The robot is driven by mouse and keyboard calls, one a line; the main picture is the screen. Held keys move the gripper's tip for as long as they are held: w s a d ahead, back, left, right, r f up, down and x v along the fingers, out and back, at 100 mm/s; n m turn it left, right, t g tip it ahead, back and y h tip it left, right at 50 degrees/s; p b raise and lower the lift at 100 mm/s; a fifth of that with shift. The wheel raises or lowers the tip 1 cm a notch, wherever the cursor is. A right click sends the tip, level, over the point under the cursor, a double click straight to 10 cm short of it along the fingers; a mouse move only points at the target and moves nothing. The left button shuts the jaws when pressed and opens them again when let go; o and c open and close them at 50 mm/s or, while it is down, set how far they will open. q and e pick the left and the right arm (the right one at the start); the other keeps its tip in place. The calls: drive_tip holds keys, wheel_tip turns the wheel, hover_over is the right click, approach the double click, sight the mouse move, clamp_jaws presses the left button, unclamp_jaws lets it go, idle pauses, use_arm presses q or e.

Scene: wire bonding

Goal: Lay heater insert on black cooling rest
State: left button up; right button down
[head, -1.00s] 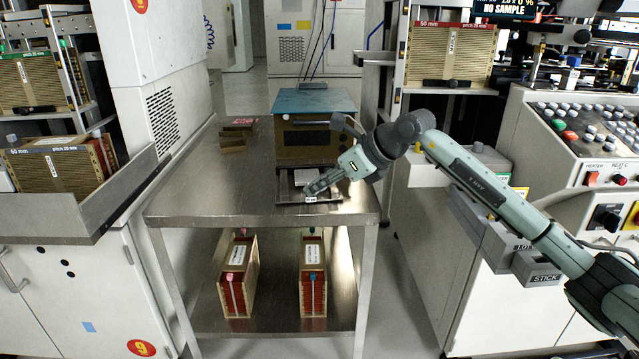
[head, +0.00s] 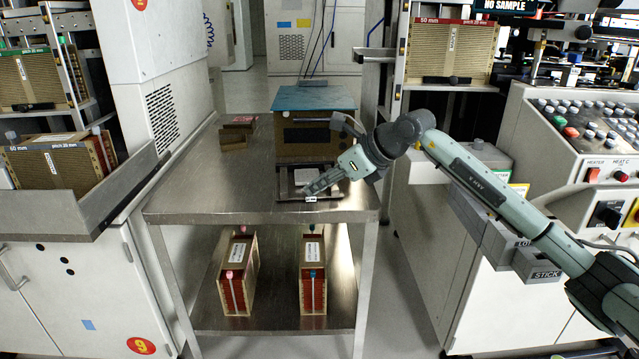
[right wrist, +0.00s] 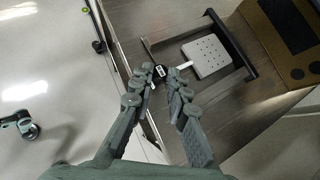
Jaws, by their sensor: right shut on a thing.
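The heater insert (right wrist: 208,56) is a pale square plate with small holes and a thin stem. In the right wrist view its stem runs to the fingertips of my right gripper (right wrist: 167,78), which is shut on it. In the head view my right gripper (head: 312,190) is over the front of the rest (head: 335,193), and the insert (head: 302,177) shows small behind the fingers. My left gripper is not in view.
A brown oven-like box (head: 305,142) with a blue top stands right behind the rest. Small brown blocks (head: 236,132) lie at the table's back left. The steel table (head: 215,190) is clear on the left. Two magazines (head: 237,275) stand on its lower shelf.

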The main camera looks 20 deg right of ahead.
drive_tip(key=shift+f, duration=0.25)
drive_tip(key=c, duration=1.4)
unclamp_jaws()
drive_tip(key=v, duration=1.2)
